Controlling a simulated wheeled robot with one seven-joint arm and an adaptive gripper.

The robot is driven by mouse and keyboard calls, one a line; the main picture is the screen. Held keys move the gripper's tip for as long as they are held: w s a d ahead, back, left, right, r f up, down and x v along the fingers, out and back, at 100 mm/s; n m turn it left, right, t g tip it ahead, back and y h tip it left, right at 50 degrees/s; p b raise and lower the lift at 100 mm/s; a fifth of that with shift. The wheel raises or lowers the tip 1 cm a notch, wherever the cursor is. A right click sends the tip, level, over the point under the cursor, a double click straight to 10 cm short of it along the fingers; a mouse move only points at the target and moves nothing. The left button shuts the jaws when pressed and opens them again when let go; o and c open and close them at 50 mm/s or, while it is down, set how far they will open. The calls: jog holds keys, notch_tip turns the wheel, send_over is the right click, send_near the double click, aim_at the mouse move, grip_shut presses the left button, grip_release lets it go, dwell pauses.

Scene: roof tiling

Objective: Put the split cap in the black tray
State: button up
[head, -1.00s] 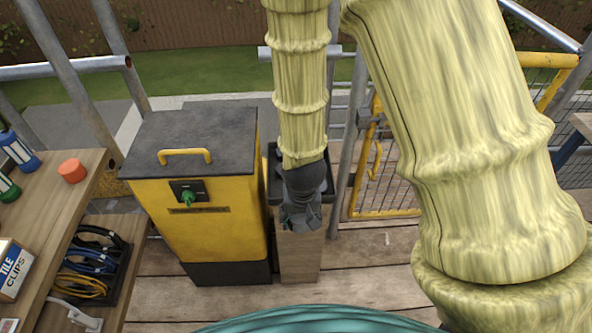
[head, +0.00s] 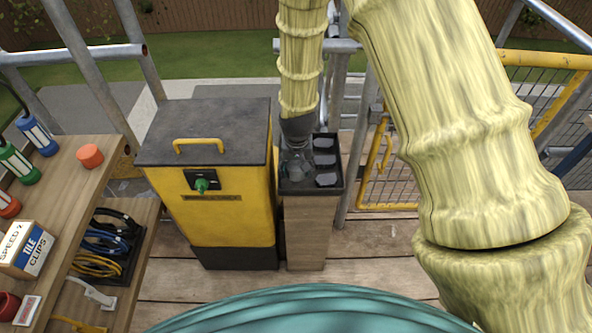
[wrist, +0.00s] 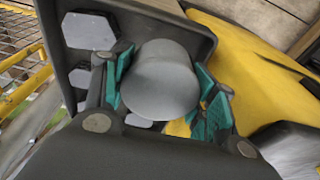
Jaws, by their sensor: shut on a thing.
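My gripper (head: 296,165) is over the left part of the black tray (head: 312,191), which sits on top of a narrow wooden stand. In the wrist view, the teal finger pads are shut on a smooth grey rounded piece (wrist: 160,85), which I take to be the split cap; no split shows from this side. The tray's dark wall (wrist: 198,38) shows behind and beside the piece, with pale hexagonal patches on its floor. I cannot tell whether the piece touches the tray floor. In the head view my gripper mostly hides it.
A yellow box with a dark lid (head: 205,130) stands close to the tray's left. A wooden shelf unit (head: 75,200) at the left holds an orange cap (head: 90,156), a tile clips box (head: 27,250) and cables. A yellow mesh gate (head: 390,180) stands at the right.

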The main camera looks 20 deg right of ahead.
aim_at(296, 175)
jog(key=shift+w, duration=0.35)
jog(key=shift+f+p, duration=0.6)
jog(key=shift+f, duration=1.1)
jog(key=shift+f, duration=0.1)
jog(key=shift+f, duration=0.35)
jog(key=shift+f, duration=0.25)
jog(key=o, duration=0.7)
